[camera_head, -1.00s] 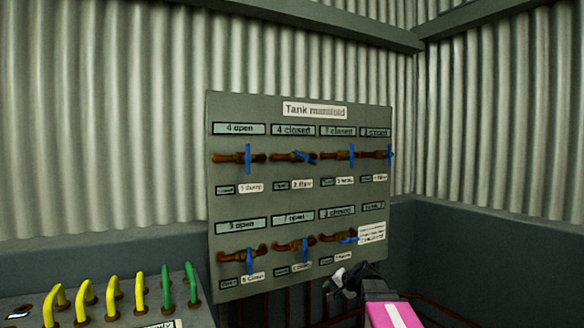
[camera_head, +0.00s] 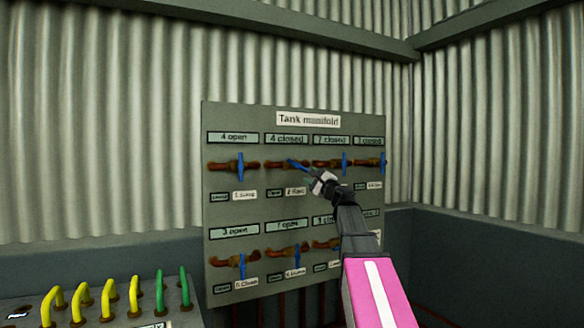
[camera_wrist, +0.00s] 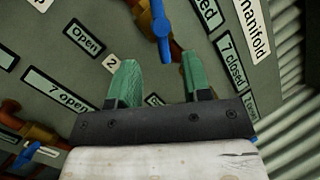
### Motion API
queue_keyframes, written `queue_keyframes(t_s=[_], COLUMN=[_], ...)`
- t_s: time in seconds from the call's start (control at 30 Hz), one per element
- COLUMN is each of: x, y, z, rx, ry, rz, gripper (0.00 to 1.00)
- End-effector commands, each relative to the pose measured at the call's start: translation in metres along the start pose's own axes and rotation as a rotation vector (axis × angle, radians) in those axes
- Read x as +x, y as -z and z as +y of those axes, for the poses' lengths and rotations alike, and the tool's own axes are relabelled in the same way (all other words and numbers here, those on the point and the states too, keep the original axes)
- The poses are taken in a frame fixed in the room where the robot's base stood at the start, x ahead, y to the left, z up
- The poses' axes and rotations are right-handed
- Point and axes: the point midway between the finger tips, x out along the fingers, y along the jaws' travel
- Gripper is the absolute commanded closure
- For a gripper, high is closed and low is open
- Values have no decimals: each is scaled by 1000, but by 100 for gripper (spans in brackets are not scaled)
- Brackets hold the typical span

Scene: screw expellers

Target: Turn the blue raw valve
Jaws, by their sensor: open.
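The Tank manifold panel (camera_head: 225,215) carries two rows of pipe valves with blue handles. The raw valve's blue handle (camera_head: 298,165) is second from left in the top row, under a "4 closed" plate. It is tilted, its right end lower. Its label (camera_head: 295,190) appears to read "2 Raw". My gripper (camera_head: 314,178) is open at the handle's lower right end. In the wrist view the handle (camera_wrist: 160,28) points down toward the gap between my green fingertips (camera_wrist: 160,66). I cannot tell whether they touch it.
Neighbouring blue handles stand near: one left (camera_head: 240,166), one right (camera_head: 344,162), and one below (camera_head: 296,254). My arm hides part of the lower right of the panel. A console with yellow levers (camera_head: 108,298) and green levers (camera_head: 184,287) stands at the lower left.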

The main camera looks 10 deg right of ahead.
Motion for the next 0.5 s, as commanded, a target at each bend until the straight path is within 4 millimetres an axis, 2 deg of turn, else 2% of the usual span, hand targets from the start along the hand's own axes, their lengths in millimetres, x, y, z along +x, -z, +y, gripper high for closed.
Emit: queue_keyframes(t_s=[0.27, 0.5], x=[28, 70], y=[2, 2], z=[0, 0], rx=[-1, -2], ry=[-2, -2], rz=[0, -1], gripper=[56, 56])
